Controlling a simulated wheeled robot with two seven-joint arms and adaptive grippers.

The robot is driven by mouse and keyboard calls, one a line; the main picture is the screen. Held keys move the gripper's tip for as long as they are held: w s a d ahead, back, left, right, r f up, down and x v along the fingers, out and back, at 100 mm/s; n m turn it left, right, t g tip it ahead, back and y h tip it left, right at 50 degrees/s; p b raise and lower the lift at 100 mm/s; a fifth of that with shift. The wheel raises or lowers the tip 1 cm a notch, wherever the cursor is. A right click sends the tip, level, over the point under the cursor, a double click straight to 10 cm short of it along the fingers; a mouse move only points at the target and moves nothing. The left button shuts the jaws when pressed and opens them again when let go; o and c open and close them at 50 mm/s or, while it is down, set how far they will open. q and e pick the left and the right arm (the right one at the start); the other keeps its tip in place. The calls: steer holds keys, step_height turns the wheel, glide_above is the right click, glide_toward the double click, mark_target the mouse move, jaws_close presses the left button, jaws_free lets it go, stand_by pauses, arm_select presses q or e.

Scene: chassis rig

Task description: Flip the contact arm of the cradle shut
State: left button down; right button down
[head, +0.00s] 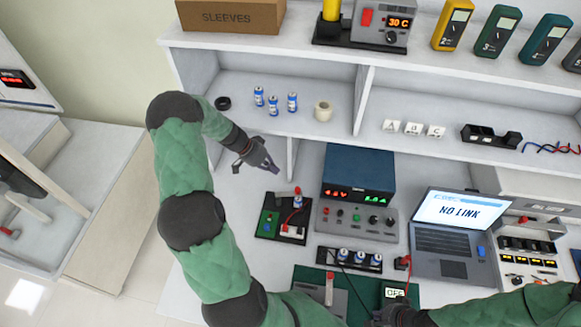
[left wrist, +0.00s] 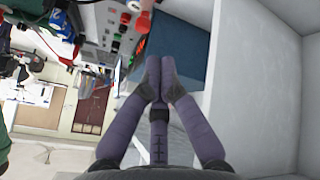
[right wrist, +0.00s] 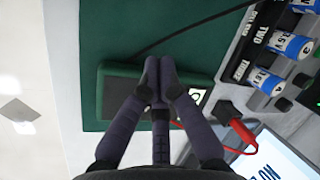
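On the green mat (head: 312,275) at the bottom of the head view lies a grey block (head: 342,300) with an upright pale lever with a red top (head: 329,288). It looks like the cradle with its contact arm raised, but my left arm hides part of it. My left gripper (head: 266,166) is empty, fingertips together, above the bench left of the blue power supply (head: 358,170); its fingers also show in the left wrist view (left wrist: 158,65). My right gripper (right wrist: 159,65) is shut and empty over a dark green box (right wrist: 120,100) with a small display.
A black rack (head: 375,266) holds several blue cells behind the mat. A black board (head: 268,228) with a red-topped piece stands left of the power supply. A laptop (head: 450,242) stands to the right. Shelves rise behind; bare bench lies around the board.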

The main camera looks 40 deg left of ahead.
steer(key=shift+r, duration=0.1)
arm_select(q)
steer(key=x, duration=1)
arm_select(e)
steer(key=shift+s, duration=0.1)
